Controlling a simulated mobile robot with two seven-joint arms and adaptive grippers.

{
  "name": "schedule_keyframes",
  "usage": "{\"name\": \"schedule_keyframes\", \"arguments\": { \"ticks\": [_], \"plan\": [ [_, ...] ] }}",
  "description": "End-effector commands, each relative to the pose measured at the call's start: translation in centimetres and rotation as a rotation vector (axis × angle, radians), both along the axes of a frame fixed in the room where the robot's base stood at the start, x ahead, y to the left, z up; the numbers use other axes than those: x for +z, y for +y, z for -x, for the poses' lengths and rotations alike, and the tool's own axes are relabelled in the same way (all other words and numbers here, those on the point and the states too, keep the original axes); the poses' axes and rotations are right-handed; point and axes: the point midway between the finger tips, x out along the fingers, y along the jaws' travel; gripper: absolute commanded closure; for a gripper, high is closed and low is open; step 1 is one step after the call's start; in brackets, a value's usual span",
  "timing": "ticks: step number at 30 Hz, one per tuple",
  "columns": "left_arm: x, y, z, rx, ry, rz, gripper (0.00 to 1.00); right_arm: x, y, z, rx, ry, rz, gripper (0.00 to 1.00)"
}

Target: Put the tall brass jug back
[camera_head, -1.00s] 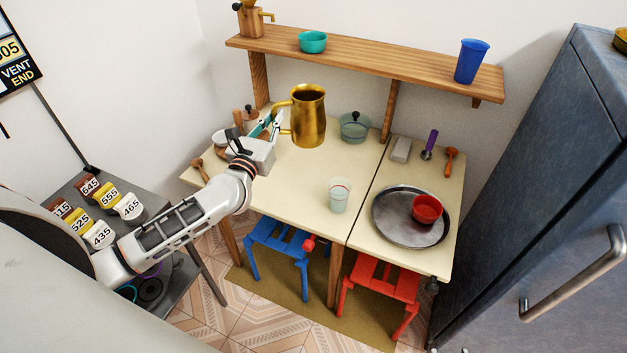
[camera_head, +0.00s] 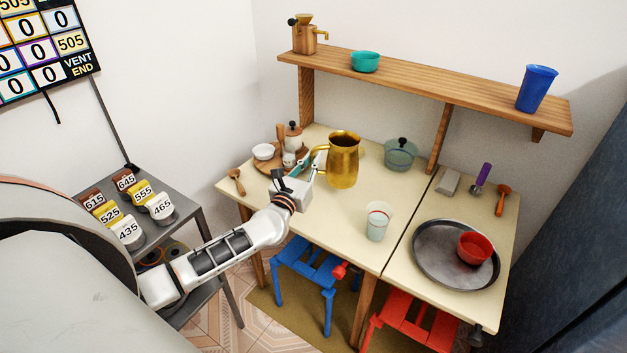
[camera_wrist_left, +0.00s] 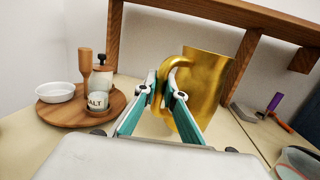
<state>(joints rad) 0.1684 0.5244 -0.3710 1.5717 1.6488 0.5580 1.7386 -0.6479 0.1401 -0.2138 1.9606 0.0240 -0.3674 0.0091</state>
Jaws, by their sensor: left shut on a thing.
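The tall brass jug (camera_head: 344,163) is upright at the back of the cream table (camera_head: 330,220), left of the lidded glass pot. I cannot tell whether its base touches the table. My left gripper (camera_head: 316,163) comes from the left and is shut on the jug's handle. In the left wrist view the fingertips (camera_wrist_left: 165,96) close on both sides of the curved handle, and the jug body (camera_wrist_left: 205,90) stands just beyond, leaning a little in that picture. The jug's underside is hidden. My right gripper is not in view.
A round wooden tray (camera_wrist_left: 70,113) with a white bowl and jars is left of the jug. A glass pot (camera_head: 401,156) is at its right, a cup (camera_head: 378,222) in front. The shelf (camera_head: 430,82) runs above. The table's middle is clear.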

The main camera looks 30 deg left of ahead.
Motion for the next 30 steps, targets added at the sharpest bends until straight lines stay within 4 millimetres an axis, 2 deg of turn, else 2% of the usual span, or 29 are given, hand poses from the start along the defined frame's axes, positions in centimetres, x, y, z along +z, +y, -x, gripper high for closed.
{"name": "schedule_keyframes", "arguments": {
  "ticks": [1, 5, 12, 15, 23, 29, 30],
  "plan": [
    [-0.4, 0.0, -0.1, 0.001, -0.005, -0.001, 1.0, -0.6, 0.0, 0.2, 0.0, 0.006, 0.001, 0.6],
    [-0.9, 0.0, -0.1, 0.001, -0.007, 0.001, 1.0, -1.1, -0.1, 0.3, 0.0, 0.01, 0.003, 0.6],
    [-4.2, 0.1, -0.1, 0.002, -0.003, -0.001, 1.0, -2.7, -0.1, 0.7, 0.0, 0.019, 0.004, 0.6],
    [-4.9, 0.0, -0.1, 0.001, -0.005, -0.001, 1.0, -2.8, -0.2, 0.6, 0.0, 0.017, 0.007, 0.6],
    [-4.9, 0.0, -0.1, 0.001, -0.008, 0.002, 1.0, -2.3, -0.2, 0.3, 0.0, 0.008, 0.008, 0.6],
    [-5.4, 0.0, -0.1, 0.001, -0.007, 0.001, 1.0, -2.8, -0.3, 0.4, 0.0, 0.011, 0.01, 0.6],
    [-5.6, 0.0, 0.0, 0.0, -0.003, 0.0, 0.85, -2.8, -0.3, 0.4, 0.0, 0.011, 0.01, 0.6]
  ]
}}
